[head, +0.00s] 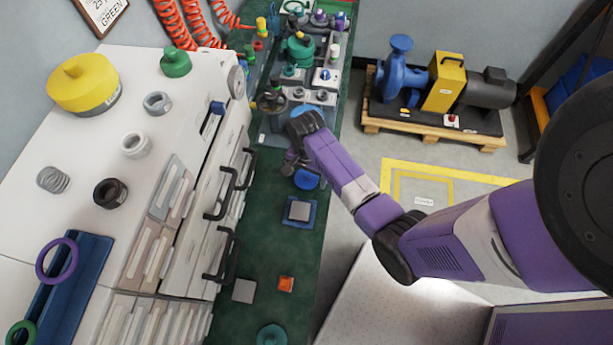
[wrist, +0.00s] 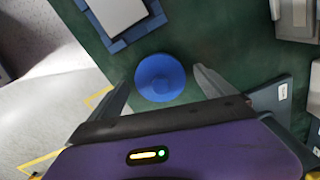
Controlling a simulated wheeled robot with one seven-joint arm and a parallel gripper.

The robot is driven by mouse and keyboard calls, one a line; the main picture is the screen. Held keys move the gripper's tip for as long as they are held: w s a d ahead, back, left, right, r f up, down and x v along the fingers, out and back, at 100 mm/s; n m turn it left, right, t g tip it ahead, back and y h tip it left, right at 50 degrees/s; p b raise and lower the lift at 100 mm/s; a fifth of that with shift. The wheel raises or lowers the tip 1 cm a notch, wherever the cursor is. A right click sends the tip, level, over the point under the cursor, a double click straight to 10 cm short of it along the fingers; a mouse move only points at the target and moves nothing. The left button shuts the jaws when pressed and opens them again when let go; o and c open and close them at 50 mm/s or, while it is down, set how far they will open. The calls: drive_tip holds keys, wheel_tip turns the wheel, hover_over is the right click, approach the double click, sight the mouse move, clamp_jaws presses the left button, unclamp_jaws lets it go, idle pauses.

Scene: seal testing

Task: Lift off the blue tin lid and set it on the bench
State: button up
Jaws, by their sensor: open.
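The round blue lid (head: 307,179) is over the green bench (head: 262,190), beyond a blue square tray. In the wrist view the lid (wrist: 160,77) is seen from above, with a small raised round centre. I cannot tell how much of a tin is under it. My gripper (head: 292,160) is small and partly hidden by my arm in the head view. In the wrist view my gripper (wrist: 163,78) is open, one finger on either side of the lid, with visible gaps and nothing held.
The blue square tray (head: 287,214) holds a grey block, close to the lid. A grey square plate (head: 244,291) and an orange block (head: 286,284) lie nearer. Drawers with black handles (head: 227,195) border the bench on the left. Valve equipment (head: 300,95) stands beyond. Bare green bench lies between.

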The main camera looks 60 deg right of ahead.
drive_tip(key=c, duration=1.3)
drive_tip(key=shift+r, duration=0.1)
drive_tip(key=shift+c, duration=0.2)
